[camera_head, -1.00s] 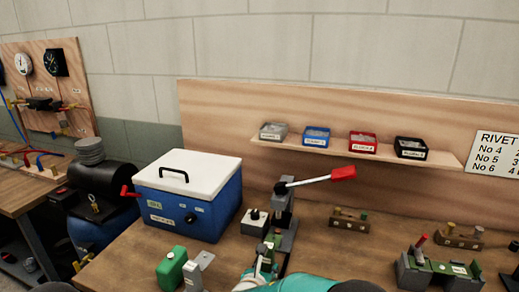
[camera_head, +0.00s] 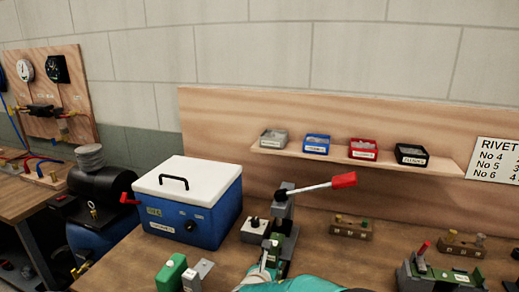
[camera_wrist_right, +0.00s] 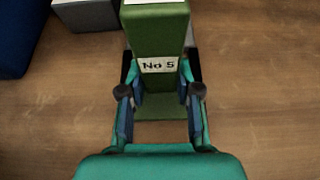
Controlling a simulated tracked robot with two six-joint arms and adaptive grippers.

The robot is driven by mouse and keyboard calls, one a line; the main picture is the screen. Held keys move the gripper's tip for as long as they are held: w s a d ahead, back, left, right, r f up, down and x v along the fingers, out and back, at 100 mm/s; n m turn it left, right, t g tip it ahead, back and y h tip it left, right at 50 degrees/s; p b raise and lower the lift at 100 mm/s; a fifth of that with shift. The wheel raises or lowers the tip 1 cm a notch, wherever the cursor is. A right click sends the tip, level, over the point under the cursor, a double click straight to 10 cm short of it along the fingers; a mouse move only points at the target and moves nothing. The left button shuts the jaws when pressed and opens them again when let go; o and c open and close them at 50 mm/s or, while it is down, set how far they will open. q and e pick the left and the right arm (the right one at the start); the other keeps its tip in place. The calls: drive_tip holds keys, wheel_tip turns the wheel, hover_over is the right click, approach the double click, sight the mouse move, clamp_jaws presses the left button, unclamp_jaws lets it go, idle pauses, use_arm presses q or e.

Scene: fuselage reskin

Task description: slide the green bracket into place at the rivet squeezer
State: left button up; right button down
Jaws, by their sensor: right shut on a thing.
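The green bracket (camera_wrist_right: 157,40) carries a "No 5" label and stands between the fingers of my right gripper (camera_wrist_right: 160,95) in the right wrist view. The fingers are shut on it from both sides. In the head view the right gripper (camera_head: 265,262) and the bracket (camera_head: 272,244) are small and partly covered by my arm. The rivet squeezer (camera_head: 282,218), grey with a red-tipped lever, stands directly at the bracket. Grey parts show beside the bracket in the wrist view. I cannot tell whether the bracket is fully seated. My left gripper is not in view.
A blue box with a white lid (camera_head: 190,215) stands left of the squeezer. A small grey block with a black knob (camera_head: 255,228) is close beside it. A green fixture (camera_head: 445,275) is at right.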

drive_tip(key=shift+w+d, duration=0.2)
drive_tip(key=shift+w, duration=0.25)
drive_tip(key=c, duration=0.9)
unclamp_jaws()
drive_tip(key=shift+r, duration=0.1)
drive_tip(key=r+p, duration=0.1)
drive_tip(key=r, duration=0.1)
drive_tip(key=s+r, duration=0.1)
drive_tip(key=r, duration=0.1)
drive_tip(key=s+a+r+p, duration=0.1)
drive_tip(key=r, duration=0.1)
drive_tip(key=shift+s+p, duration=0.2)
drive_tip(key=shift+p, duration=0.1)
drive_tip(key=shift+s+r, duration=0.25)
drive_tip(key=shift+r, duration=0.15)
